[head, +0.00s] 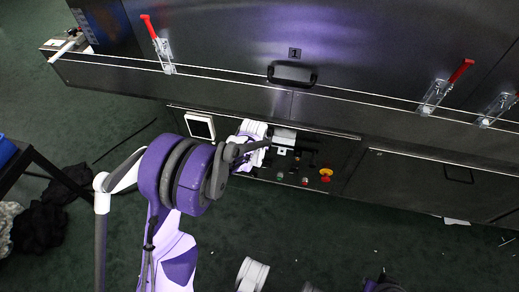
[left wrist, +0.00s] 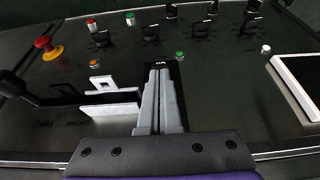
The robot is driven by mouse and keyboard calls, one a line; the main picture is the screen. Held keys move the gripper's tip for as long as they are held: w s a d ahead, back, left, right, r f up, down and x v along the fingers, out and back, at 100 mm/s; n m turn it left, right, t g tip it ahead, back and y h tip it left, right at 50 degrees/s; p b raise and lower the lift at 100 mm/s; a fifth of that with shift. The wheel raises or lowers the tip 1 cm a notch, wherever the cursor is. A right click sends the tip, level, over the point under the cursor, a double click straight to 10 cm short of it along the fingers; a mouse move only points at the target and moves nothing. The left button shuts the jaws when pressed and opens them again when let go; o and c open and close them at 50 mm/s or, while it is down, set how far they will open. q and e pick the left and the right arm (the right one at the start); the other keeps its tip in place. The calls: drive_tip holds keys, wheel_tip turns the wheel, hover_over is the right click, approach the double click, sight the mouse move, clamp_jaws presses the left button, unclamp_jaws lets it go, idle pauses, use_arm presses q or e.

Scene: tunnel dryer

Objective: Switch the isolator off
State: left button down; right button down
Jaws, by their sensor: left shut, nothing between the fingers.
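The control panel (head: 300,160) is low on the dryer's front, under the long ledge. A red knob on a yellow base (head: 326,174) sits at its right; it shows at the left of the left wrist view (left wrist: 46,47). A white bracket-like piece (left wrist: 108,97) and a dark bar (left wrist: 20,88) also stand on the panel in that view. I cannot tell for sure which part is the isolator. My left gripper (left wrist: 160,72) is shut and empty, pointing at the panel between the white piece and a screen.
A white-framed screen (head: 200,126) is left of my left gripper. Small push buttons, one a green button (left wrist: 180,55), and several black switches dot the panel. Red-handled clamps (head: 162,52) line the dryer above. Green floor (head: 340,230) is open in front.

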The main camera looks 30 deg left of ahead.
use_arm(q)
drive_tip(key=shift+w+a+r, duration=0.1)
drive_tip(key=shift+w+r, duration=0.15)
drive_tip(key=shift+w, duration=0.2)
use_arm(e)
drive_tip(key=shift+r, duration=0.2)
